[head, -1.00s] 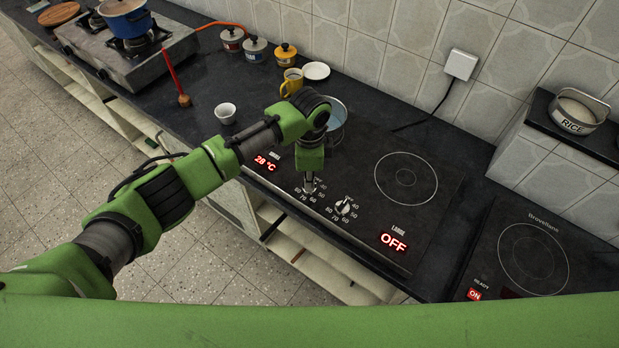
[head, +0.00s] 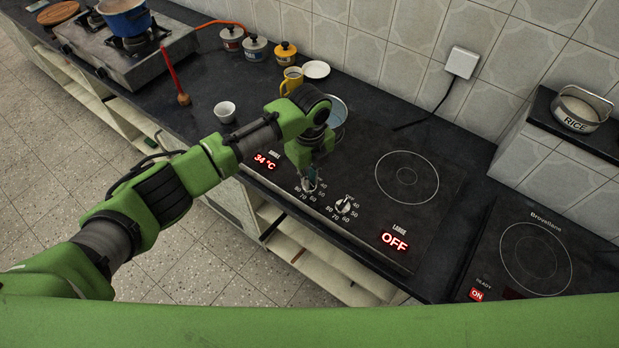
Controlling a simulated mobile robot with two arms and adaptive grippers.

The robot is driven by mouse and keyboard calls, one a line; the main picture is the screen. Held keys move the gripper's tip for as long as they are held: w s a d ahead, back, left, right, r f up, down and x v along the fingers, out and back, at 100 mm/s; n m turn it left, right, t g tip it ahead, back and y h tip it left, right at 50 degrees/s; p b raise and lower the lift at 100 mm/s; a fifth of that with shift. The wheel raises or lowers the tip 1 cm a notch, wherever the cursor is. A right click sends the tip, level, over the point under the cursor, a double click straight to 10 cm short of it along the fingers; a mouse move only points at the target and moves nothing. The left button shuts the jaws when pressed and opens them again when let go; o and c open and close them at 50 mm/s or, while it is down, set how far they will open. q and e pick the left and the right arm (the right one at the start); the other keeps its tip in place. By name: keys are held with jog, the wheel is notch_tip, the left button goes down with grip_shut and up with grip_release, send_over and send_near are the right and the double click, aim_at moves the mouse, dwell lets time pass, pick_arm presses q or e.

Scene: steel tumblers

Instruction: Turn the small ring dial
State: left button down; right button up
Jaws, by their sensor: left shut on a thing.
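The small ring dial (head: 310,188) is on the black cooktop's front part, mostly hidden by my left gripper (head: 309,179). My left gripper points down and is shut on the dial. Some printed numbers show around the dial. The red display (head: 266,161) left of it reads 34 °C. The large ring dial (head: 344,206) stands to the right, with the display (head: 394,241) near it reading OFF. A pot (head: 338,110) on the small ring is partly hidden behind my left arm. My right gripper is not in view.
The large ring (head: 407,179) is bare. A white cup (head: 225,112), a yellow mug (head: 292,80) and several canisters (head: 255,48) stand on the counter to the left. A second cooktop (head: 535,258) at the right reads ON.

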pick_arm(q)
jog(key=m+b, duration=0.1)
jog(key=m, duration=0.4)
dwell(0.5)
jog(key=shift+w, duration=0.1)
jog(key=c, duration=2.2)
grip_release()
jog(key=shift+o, duration=0.2)
notch_tip(320, 180, up, 12)
